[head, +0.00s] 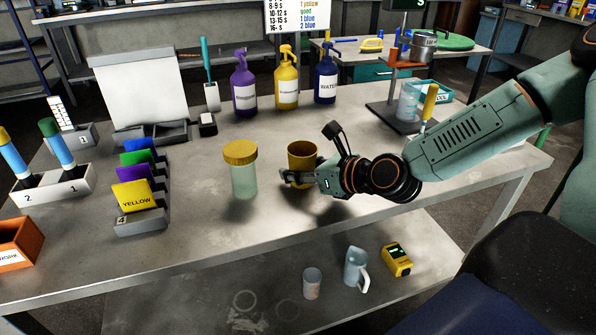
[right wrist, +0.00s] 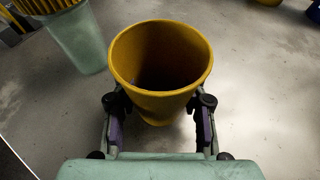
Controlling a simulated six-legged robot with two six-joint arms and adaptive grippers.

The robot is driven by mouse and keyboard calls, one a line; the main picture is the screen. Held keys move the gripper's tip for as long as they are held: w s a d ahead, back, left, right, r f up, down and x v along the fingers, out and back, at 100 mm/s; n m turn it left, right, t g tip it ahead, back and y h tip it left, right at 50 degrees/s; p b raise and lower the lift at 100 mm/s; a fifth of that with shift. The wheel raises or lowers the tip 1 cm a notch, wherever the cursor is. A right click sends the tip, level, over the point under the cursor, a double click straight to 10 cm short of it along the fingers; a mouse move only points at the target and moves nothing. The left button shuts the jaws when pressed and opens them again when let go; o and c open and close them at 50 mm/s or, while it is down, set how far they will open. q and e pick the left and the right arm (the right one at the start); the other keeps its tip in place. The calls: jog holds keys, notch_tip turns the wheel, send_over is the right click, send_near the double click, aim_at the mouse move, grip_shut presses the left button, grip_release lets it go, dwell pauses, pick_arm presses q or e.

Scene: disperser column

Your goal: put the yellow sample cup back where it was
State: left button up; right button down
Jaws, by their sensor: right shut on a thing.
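The yellow sample cup (head: 301,156) is upright over the middle of the grey table, right of a jar with a yellow lid. My right gripper (head: 305,178) reaches it from the right and is shut on it. In the right wrist view the cup (right wrist: 160,65) stands between the two fingers (right wrist: 160,115), one on each side, and its open mouth faces the camera. Its inside looks dark. I cannot tell whether its base touches the table. My left gripper is not in view.
The lidded jar (head: 243,172) stands close left of the cup. Purple (head: 244,88), yellow (head: 287,82) and blue (head: 326,80) bottles stand behind. A colored card rack (head: 140,222) is at left, a stand (head: 397,118) at back right. The table's front strip is clear.

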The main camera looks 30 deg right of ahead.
jog(key=shift+r, duration=0.1)
jog(key=shift+d+f, duration=0.2)
jog(key=shift+f, duration=0.1)
jog(key=c, duration=1.1)
grip_release()
jog(key=shift+w, duration=0.1)
jog(key=o, duration=0.4)
jog(key=shift+a+r, duration=0.1)
jog(key=shift+a, duration=0.05)
jog(key=shift+c, duration=0.2)
